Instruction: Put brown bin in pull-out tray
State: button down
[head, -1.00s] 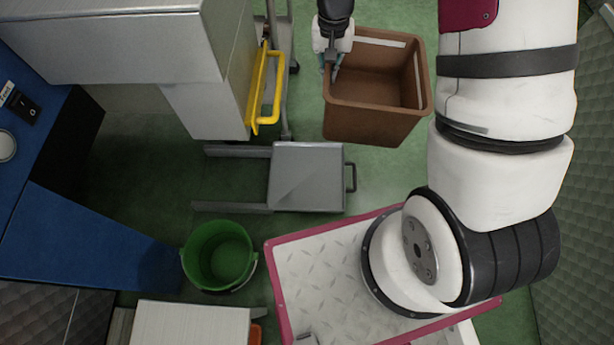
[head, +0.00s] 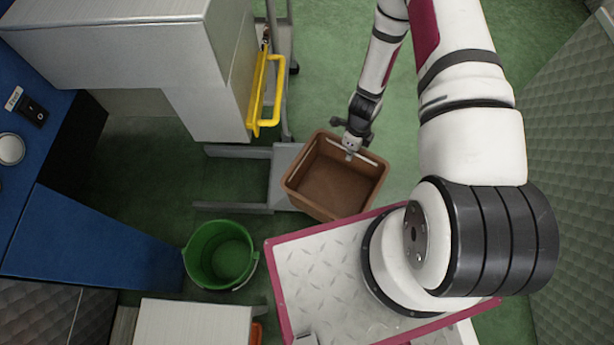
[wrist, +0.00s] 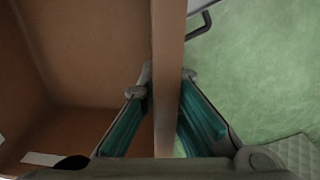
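The brown bin (head: 330,187) is open-topped and hangs from my gripper (head: 349,153), turned at an angle. My gripper is shut on the bin's rim wall; in the wrist view the wall (wrist: 168,60) runs between the two teal-padded fingers (wrist: 166,78), one inside and one outside. The grey pull-out tray (head: 281,165) extends from under the machine. In the head view the bin covers its right part and handle. The dark tray handle (wrist: 201,24) shows at the top of the wrist view. The gap between bin and tray cannot be judged.
A yellow rail (head: 267,90) on the white machine (head: 130,40) stands left of the bin. A green bucket (head: 220,255) is on the floor at lower left. A blue bench (head: 80,235) is further left. Green floor (head: 440,170) is open to the right.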

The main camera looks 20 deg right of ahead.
aim_at(353, 198)
jog(key=s+f+m, duration=0.3)
jog(key=s+m, duration=0.1)
jog(key=s+a+f+m, duration=0.1)
jog(key=s+f+m, duration=0.2)
jog(key=m, duration=0.1)
jog(key=s+f+m+p, duration=0.1)
jog(key=s+f+m, duration=0.2)
jog(key=s+m, duration=0.1)
jog(key=shift+s+a, duration=0.3)
jog(key=shift+a, duration=0.05)
jog(key=shift+w, duration=0.1)
jog(key=w+b, duration=0.1)
jog(key=w, duration=0.4)
jog(key=w+f+b, duration=0.1)
jog(key=w+b, duration=0.1)
jog(key=w, duration=0.3)
jog(key=w+b, duration=0.2)
jog(key=w, duration=0.3)
jog(key=shift+w+d+f, duration=0.1)
jog(key=shift+d+f, duration=0.2)
jog(key=shift+d, duration=0.05)
jog(key=shift+w+f, duration=0.2)
jog(key=shift+f, duration=0.05)
jog(key=shift+f+b, duration=0.9)
jog(key=shift+f, duration=0.55)
jog(key=shift+f, duration=0.2)
jog(key=c, duration=1.8)
grip_release()
jog(key=shift+s, duration=0.1)
